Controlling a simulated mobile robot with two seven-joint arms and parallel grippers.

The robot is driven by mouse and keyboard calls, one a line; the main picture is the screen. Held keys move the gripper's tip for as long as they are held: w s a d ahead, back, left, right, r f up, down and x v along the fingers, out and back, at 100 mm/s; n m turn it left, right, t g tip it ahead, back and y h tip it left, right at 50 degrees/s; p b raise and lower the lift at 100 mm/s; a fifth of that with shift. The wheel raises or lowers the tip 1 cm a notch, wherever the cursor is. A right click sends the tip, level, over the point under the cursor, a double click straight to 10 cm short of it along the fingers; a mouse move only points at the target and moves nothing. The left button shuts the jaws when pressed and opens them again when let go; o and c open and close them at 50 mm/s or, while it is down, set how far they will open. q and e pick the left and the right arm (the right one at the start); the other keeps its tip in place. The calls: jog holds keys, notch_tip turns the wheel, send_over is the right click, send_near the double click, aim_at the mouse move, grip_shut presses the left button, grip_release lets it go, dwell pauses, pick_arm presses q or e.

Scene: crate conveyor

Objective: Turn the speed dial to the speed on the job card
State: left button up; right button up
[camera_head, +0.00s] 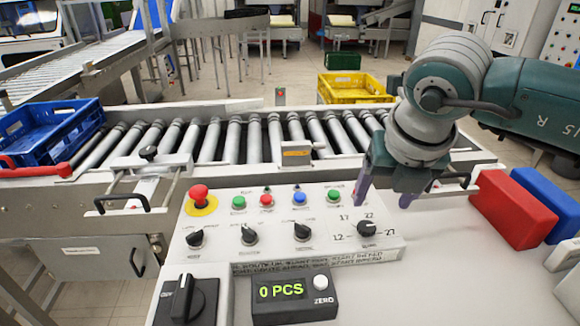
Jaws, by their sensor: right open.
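The speed dial (367,229) is a black knob at the right end of the white control panel (215,228). The numbers 12, 17, 22 and 27 stand around it. Its pointer is too small to read surely. My right gripper (386,194) comes in from the upper right. Its two purple fingers are apart and point down, above and behind the dial, with nothing between them. It appears clear of the dial. I cannot make out a job card; a strip of small print (315,262) runs below the panel's knobs, too blurred to read. My left gripper is not in view.
The panel also has a red emergency button (200,193), coloured buttons and three other black knobs. A counter reading 0 PCS (293,296) sits in front. Red (512,209) and blue (549,203) blocks stand right. Behind runs a roller conveyor (232,139) with a blue crate (45,133).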

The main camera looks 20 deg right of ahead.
aim_at(367, 227)
jog(key=b+x, duration=0.1)
jog(key=x, duration=0.7)
jog(key=shift+s+f+b, duration=0.1)
jog(key=shift+s+b, duration=0.05)
jog(key=shift+b, duration=0.25)
jog(key=shift+b+x, duration=0.35)
jog(key=shift+x, duration=0.5)
grip_shut()
